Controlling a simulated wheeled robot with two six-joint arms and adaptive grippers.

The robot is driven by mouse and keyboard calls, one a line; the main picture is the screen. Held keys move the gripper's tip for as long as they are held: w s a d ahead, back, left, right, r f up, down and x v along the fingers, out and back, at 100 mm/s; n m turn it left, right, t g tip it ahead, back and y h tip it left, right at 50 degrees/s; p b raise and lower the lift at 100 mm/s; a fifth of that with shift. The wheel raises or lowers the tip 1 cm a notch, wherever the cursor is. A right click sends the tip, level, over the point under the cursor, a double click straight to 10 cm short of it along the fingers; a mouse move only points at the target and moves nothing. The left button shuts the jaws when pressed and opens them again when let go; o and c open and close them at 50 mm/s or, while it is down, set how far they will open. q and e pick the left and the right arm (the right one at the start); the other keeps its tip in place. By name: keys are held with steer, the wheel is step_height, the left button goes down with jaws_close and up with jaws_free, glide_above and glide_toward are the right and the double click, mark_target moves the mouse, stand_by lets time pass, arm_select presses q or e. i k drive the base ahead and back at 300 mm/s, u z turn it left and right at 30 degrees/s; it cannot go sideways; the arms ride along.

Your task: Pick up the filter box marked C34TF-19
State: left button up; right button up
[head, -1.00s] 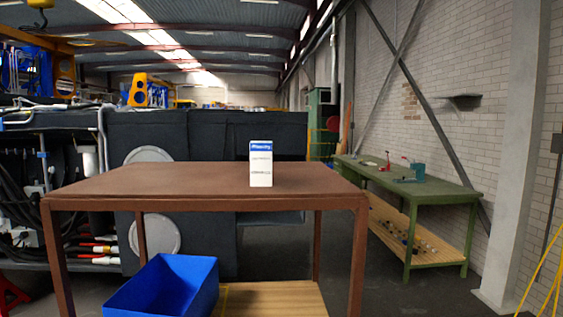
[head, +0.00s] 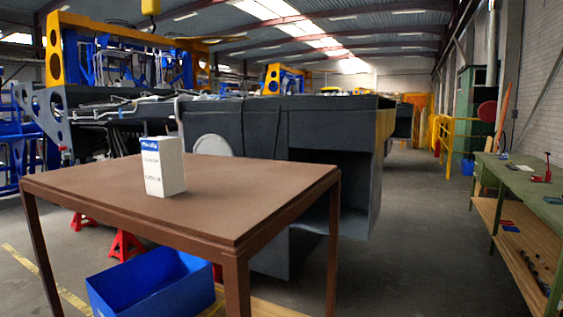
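One white filter box (head: 164,171) with a blue band near its top stands upright on the brown table (head: 262,199) in the head view. It stands left of the table's middle. Its printed marking is too small to read, so I cannot tell whether it says C34TF-19. Nothing touches the box apart from the table top. Neither of my grippers shows in the head view.
A blue bin (head: 150,285) sits low under the table. A dark harvester chassis (head: 285,125) stands behind the table. A green workbench (head: 525,185) with tools is at the right. Open floor (head: 420,220) lies between table and workbench.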

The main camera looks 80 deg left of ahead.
mark_target(163, 156)
steer(key=i, duration=1.2)
steer(key=u, duration=3.7)
steer(key=i, duration=0.4)
steer(key=z, duration=0.15)
